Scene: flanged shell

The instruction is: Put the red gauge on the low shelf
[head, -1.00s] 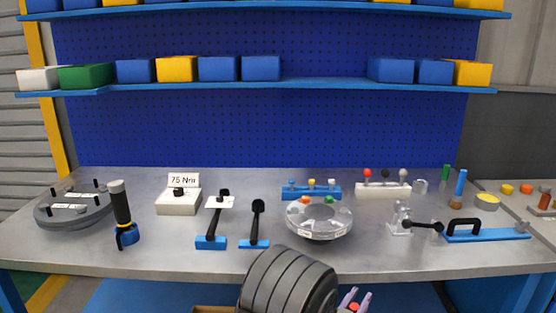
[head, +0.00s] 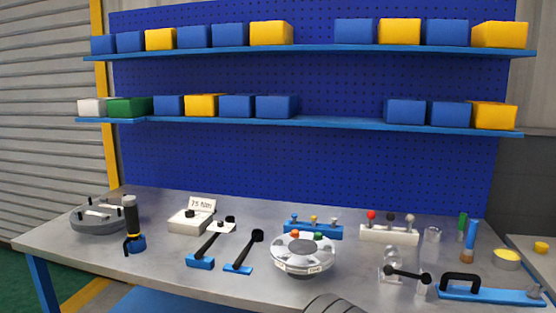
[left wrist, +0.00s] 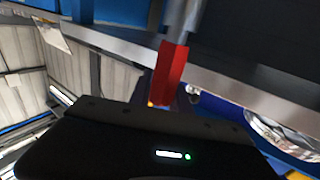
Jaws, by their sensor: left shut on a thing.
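The red gauge (left wrist: 172,72) shows in the left wrist view as a red faceted handle with a grey metal cylinder at its upper end. My left gripper (left wrist: 160,103) is shut on it; the dark gripper body hides the lower end and most of the fingers. In the head view the left gripper and the gauge are below the frame. The low shelf (head: 330,122) is the lower blue shelf on the pegboard. It has a bare stretch between the blue box (head: 276,106) and another blue box (head: 405,110). My right gripper is in neither view.
The upper shelf (head: 330,50) with boxes runs above the low shelf. The workbench (head: 150,268) below holds a round clear-and-grey flanged part (head: 303,255), a white block with coloured knobs (head: 389,235), a blue block (head: 313,231) and several tools. A green box (head: 130,107) sits at the low shelf's left.

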